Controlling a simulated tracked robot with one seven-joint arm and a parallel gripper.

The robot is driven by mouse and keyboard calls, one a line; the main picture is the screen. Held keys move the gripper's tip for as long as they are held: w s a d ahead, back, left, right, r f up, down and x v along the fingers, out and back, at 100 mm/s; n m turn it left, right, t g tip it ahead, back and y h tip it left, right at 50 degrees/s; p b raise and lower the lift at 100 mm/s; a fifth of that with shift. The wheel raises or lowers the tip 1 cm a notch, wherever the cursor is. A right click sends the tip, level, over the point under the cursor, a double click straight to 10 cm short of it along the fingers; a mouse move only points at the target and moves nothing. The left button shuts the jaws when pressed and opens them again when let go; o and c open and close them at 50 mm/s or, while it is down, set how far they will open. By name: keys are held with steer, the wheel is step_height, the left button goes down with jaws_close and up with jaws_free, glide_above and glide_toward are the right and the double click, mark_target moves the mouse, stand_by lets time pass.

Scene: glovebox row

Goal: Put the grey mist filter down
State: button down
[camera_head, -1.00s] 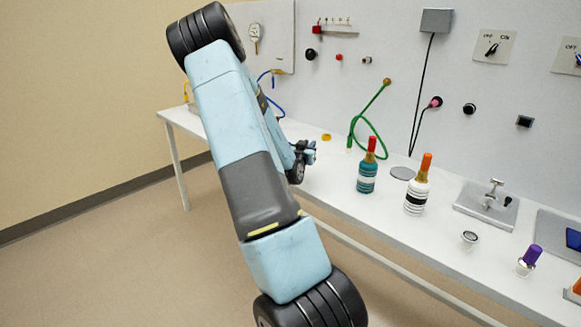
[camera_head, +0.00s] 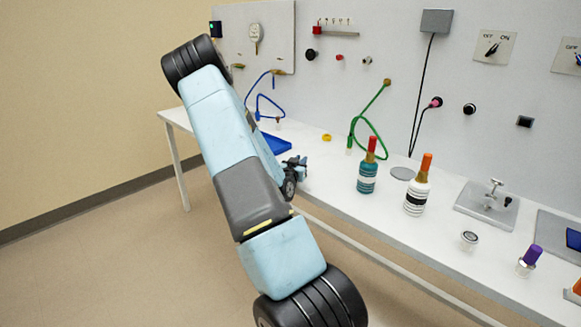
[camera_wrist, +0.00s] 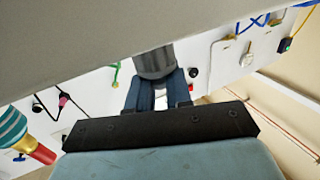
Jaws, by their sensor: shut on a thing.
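The grey mist filter (camera_wrist: 155,60) is a ribbed grey cylinder in the wrist view. My gripper (camera_wrist: 160,92) is shut on it, with one dark blue finger on each side. The filter's far end meets the pale bench surface (camera_wrist: 80,60) in that view; I cannot tell whether they touch. In the head view my gripper (camera_head: 299,166) is small, at the front edge of the white bench (camera_head: 335,180), partly behind my arm. The filter cannot be made out there.
A teal bottle with a red top (camera_head: 367,170) and a white striped bottle (camera_head: 417,190) stand right of my gripper. A blue tray (camera_head: 275,143) lies behind my arm. A yellow ring (camera_head: 326,137) and a green hose (camera_head: 355,130) are near the wall. Bare bench lies between gripper and bottles.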

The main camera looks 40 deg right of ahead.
steer(key=shift+f, duration=0.1)
steer(key=c, duration=1)
jaws_free()
steer(key=shift+c, duration=0.2)
